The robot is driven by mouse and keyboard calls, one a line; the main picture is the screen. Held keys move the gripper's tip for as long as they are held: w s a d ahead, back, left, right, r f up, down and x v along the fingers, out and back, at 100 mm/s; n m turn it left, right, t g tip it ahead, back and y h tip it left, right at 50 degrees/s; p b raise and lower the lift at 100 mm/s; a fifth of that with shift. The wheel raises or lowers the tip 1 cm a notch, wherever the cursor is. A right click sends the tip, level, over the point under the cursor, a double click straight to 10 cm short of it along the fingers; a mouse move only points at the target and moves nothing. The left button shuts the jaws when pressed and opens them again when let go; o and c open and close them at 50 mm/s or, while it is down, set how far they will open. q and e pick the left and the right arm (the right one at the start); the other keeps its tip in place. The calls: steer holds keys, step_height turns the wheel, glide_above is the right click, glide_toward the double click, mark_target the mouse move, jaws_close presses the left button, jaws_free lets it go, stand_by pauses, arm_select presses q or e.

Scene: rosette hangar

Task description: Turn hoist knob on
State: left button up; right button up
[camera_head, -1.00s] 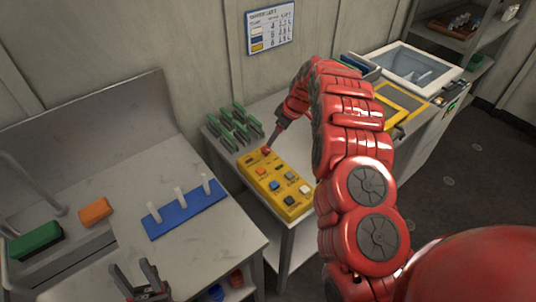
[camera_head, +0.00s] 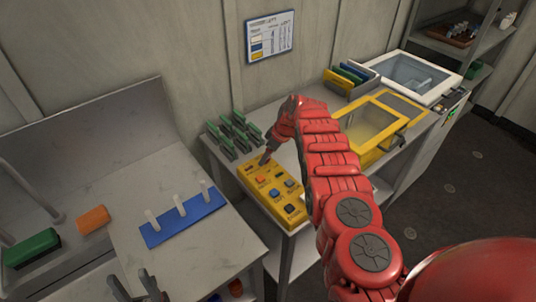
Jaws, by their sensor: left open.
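A yellow control box (camera_head: 254,194) with several small coloured knobs or buttons lies on the grey bench in the middle. It carries an orange one (camera_head: 261,179), a blue one (camera_head: 274,193) and dark ones. I cannot tell which is the hoist knob. My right gripper (camera_head: 264,160), at the end of the red arm, points down at the far end of the box, and its tip hides part of it. Contact and jaw opening are too small to tell. My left gripper (camera_head: 137,286) is open and empty at the bottom edge, over the nearer workbench.
A green rack (camera_head: 233,131) stands just behind the box. A yellow-framed case (camera_head: 362,134) and a white-framed case (camera_head: 420,76) stand to the right. A blue pegged block (camera_head: 184,221) is on the left workbench. A chart (camera_head: 270,36) hangs on the wall.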

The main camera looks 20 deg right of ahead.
jaws_close()
